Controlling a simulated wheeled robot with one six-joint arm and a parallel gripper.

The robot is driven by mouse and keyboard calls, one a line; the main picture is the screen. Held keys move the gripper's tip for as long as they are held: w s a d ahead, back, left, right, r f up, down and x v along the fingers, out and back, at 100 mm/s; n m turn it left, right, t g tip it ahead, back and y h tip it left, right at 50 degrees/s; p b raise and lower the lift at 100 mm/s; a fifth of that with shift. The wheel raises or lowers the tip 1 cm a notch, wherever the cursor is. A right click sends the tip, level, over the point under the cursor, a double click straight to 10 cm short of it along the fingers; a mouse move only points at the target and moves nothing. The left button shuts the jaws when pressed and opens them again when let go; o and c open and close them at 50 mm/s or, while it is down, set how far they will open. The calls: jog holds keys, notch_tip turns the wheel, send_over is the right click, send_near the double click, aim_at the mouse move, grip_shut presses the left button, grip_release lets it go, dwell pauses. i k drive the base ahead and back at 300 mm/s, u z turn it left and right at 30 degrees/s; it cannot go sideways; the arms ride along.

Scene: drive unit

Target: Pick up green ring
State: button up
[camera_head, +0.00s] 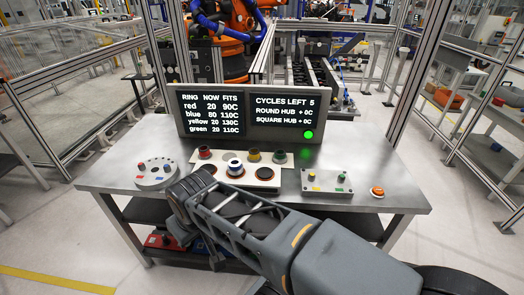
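The green ring (279,156) is small and sits at the right end of the back row on a pale rack on the steel table (120,172). A red ring (205,153) and a yellow ring (253,155) sit left of it in the same row. A ring with a blue-white look (235,166) is on a white plate (276,185) in front. My gripper (190,195) is at the table's front edge, left of and nearer than the rings. Its fingertips are not clear, so I cannot tell its opening or whether it holds anything.
A display (250,112) behind the rings reads green now 20, fits 110C; cycles left 5. A round control box (156,174) stands left. A button panel (326,183) and an orange button (377,191) stand right. My arm crosses the front edge.

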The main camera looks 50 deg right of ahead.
aim_at(280, 156)
jog(key=z, duration=0.55)
jog(key=i, duration=0.8)
jog(key=z, duration=0.7)
